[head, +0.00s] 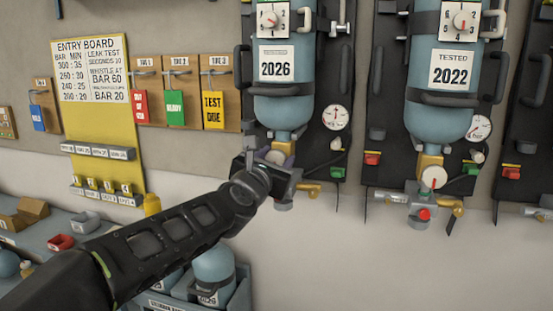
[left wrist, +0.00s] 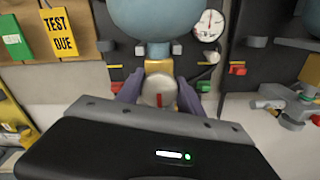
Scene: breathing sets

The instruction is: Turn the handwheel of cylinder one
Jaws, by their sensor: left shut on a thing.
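The blue cylinder (head: 283,112) labelled 2026 hangs upside down on a dark back plate, its neck and brass valve at the bottom. A pale round handwheel (left wrist: 158,90) with a red mark sits on that valve. It shows partly in the head view (head: 276,157), behind my gripper. My left gripper (left wrist: 160,92) is shut on this handwheel, with one purple-grey finger on each side; in the head view (head: 272,166) it covers much of the valve. The red mark stands about upright in the left wrist view. No cylinder number is readable. My right gripper is out of view.
A second blue cylinder (head: 437,118), labelled 2022, hangs to the right with its own handwheel (head: 433,177). A pressure gauge (head: 336,117) is beside the held valve. A yellow entry board (head: 97,110) and tagged hooks are left. A crate (head: 238,297) with cylinders stands below.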

